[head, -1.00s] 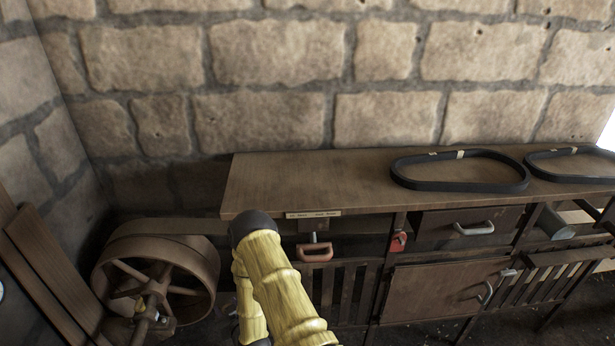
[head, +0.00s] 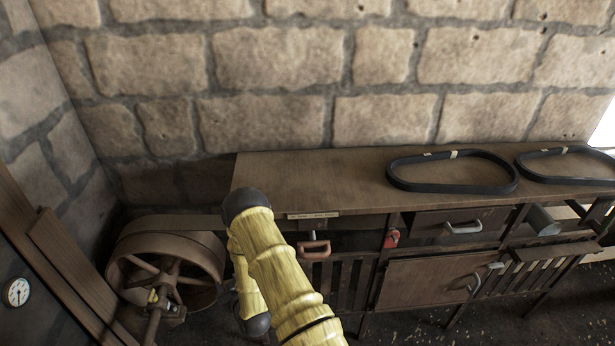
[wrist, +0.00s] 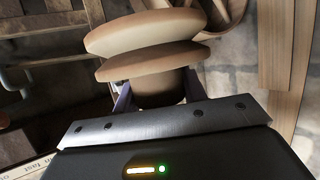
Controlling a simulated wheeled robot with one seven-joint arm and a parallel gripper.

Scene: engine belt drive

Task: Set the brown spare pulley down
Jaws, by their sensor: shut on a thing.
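The brown spare pulley (wrist: 150,32), a rounded spool with two flanges and a groove between them, fills the upper middle of the wrist view. My gripper (wrist: 157,92) is shut on its narrower near end, with a dark purple finger on each side. The pulley is held in the air, tilted in the picture.
Two black belts (head: 452,186) (head: 570,166) lie on the bench's right half. A large spoked wheel (head: 165,268) on a shaft stands left of the bench. Planks (head: 75,265) lean at the left, near a round gauge (head: 17,292).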

